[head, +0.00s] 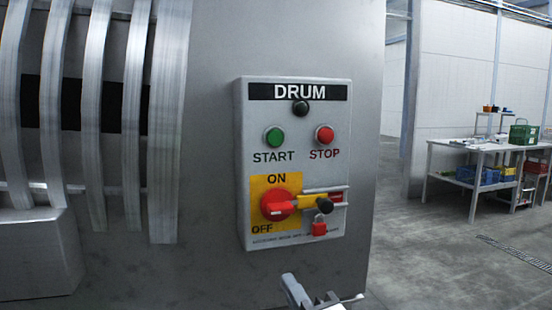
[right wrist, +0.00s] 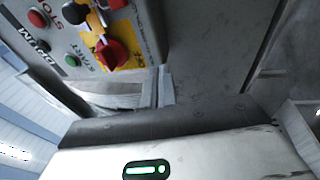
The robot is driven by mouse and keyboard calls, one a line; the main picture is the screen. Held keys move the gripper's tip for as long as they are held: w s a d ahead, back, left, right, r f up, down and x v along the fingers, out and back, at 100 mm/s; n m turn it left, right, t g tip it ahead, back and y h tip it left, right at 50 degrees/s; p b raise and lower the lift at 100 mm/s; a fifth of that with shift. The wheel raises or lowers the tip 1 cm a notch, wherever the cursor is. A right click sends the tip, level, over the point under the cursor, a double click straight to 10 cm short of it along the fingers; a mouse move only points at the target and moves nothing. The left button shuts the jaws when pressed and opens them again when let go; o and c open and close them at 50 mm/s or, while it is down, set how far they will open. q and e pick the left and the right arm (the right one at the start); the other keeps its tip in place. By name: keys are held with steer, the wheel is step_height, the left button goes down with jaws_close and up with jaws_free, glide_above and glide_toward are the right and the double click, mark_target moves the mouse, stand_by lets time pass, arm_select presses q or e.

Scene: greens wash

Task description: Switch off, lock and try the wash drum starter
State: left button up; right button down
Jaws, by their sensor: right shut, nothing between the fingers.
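The drum starter (head: 293,165) is a grey box on the steel machine wall. It has a dark lamp (head: 300,107), a green START button (head: 274,136) and a red STOP button (head: 324,135). Its red rotary handle (head: 277,206) lies nearly level on a yellow ON/OFF plate. A yellow hasp piece (head: 308,201) with a black knob (head: 324,205) sits right of it. A red padlock (head: 319,229) is below; I cannot tell whether its shackle is closed. My right gripper (head: 314,299) is shut and empty, below and apart from the box. The handle also shows in the right wrist view (right wrist: 111,53).
Curved metal bars (head: 90,115) and a steel ledge (head: 38,250) stand left of the box. A workbench (head: 480,148) with a green crate (head: 523,134) and blue bins is far right. The floor (head: 430,250) between is clear.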

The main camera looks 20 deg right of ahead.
mark_target(275, 138)
arm_select(q)
steer(key=shift+a+r+p, duration=0.15)
steer(key=shift+r+p, duration=0.05)
steer(key=shift+p, duration=0.25)
arm_select(e)
steer(key=s+r+n+t, duration=0.1)
steer(key=r+n+t, duration=0.1)
steer(key=r, duration=0.5)
steer(key=s+r+n+t, duration=0.2)
steer(key=r+n, duration=0.3)
steer(key=r, duration=0.2)
steer(key=s+r+n+t+y, duration=0.1)
steer(key=r+n+t, duration=0.1)
steer(key=r, duration=0.5)
steer(key=shift+s+n+t, duration=0.25)
steer(key=shift+n+t, duration=0.15)
steer(key=shift+n, duration=0.3)
steer(key=shift+w, duration=0.1)
arm_select(q)
steer(key=shift+w+d+f+b, duration=0.2)
steer(key=shift+d+b, duration=0.05)
steer(key=shift+b, duration=0.95)
arm_select(e)
steer(key=w, duration=0.8)
steer(key=shift+w+a, duration=0.15)
steer(key=shift+w, duration=0.2)
arm_select(q)
steer(key=shift+s+f, duration=0.1)
steer(key=shift+f, duration=0.15)
